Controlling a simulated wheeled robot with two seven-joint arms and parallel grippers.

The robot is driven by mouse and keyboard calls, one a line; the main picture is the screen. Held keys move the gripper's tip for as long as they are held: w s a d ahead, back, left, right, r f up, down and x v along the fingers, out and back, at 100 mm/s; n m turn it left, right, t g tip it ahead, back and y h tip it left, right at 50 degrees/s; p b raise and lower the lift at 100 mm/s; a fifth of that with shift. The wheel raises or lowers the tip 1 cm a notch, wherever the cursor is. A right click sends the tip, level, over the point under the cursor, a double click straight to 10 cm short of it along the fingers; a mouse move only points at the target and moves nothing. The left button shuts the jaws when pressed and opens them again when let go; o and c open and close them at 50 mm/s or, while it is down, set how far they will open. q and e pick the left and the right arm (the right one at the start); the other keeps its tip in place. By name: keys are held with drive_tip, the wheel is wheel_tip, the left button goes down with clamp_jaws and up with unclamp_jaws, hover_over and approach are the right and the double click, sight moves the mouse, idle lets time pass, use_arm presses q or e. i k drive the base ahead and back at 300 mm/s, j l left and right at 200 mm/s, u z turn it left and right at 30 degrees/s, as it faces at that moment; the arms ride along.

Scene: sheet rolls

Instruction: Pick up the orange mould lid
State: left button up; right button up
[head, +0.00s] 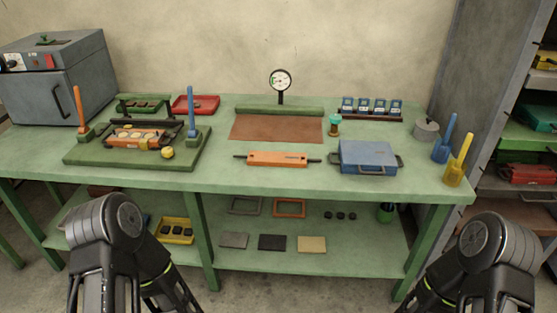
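An orange block-like plate (278,158) with a dark bar handle sticking out at each end lies flat near the front middle of the bench; it looks like the orange mould lid. An open orange mould (137,139) with round pale cavities sits on a green press base (80,155) at the left. Only my two dark arm links show at the bottom left and bottom right, both in front of the bench and apart from the orange plate. Neither gripper is in view.
A blue case (368,157) with side handles stands right of the orange plate. A brown sheet (276,127) lies behind it, with a dial gauge (281,80) farther back. A blue lever (191,112) and an orange lever (80,106) rise at the press. Bench front is clear around the plate.

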sight(285, 159)
drive_tip(key=j+z, duration=0.15)
drive_tip(key=z, duration=0.25)
drive_tip(key=i+j+z, duration=0.1)
drive_tip(key=z, duration=0.35)
drive_tip(key=j+z, duration=0.25)
drive_tip(key=z, duration=0.15)
drive_tip(key=j+z, duration=0.15)
drive_tip(key=z, duration=0.3)
drive_tip(key=j+z, duration=0.15)
drive_tip(key=z, duration=0.25)
drive_tip(key=k+j+z, duration=0.35)
drive_tip(key=k+j, duration=0.15)
drive_tip(key=j, duration=0.3)
drive_tip(key=k+j+z, duration=0.4)
drive_tip(key=k+j, duration=0.2)
drive_tip(key=j, duration=0.1)
